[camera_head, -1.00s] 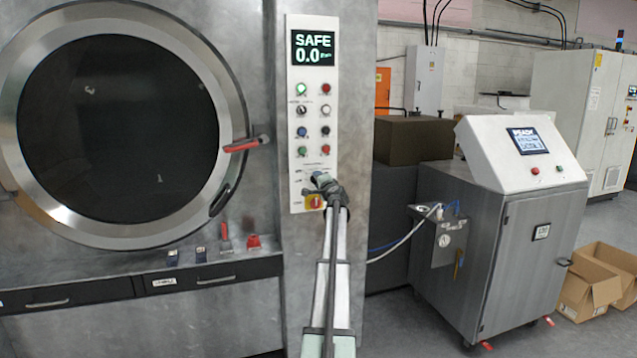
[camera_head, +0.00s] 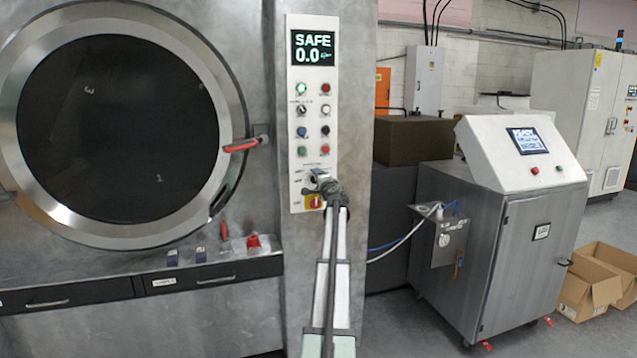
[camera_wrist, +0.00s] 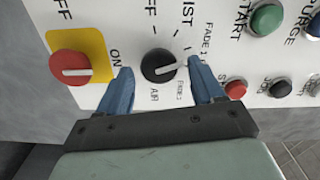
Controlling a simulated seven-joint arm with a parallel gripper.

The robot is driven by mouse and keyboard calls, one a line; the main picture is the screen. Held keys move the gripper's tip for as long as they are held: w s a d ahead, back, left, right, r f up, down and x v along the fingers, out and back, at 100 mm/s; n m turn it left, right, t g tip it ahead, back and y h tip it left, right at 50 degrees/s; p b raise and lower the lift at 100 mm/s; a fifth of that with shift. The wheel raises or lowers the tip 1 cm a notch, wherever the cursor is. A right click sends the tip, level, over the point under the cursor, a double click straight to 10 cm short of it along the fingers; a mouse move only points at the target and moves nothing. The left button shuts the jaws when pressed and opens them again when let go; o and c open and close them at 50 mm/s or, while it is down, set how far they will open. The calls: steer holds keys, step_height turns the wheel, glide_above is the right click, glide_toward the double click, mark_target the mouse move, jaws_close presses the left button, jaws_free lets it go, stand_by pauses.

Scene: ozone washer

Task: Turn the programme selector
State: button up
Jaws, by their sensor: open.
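The programme selector (camera_wrist: 159,66) is a black round knob with a light pointer line, on the white control panel (camera_head: 297,165). Printed labels surround it in the wrist view, and the pointer points right in that picture. My gripper (camera_wrist: 162,84) is open, with one blue finger on each side of the knob. Gaps show between the fingers and the knob; I cannot tell whether the tips touch the panel. In the head view my gripper (camera_head: 320,180) and arm cover the selector.
A red switch on a yellow plate (camera_wrist: 98,48) sits close left of the fingers in the wrist view. Green, red and black buttons lie to the right, including a red button (camera_wrist: 236,89) by the right finger. The round door (camera_head: 120,120) has a red handle (camera_head: 241,146) left of the panel.

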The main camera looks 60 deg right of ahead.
steer(key=v, duration=1.4)
stand_by(0.4)
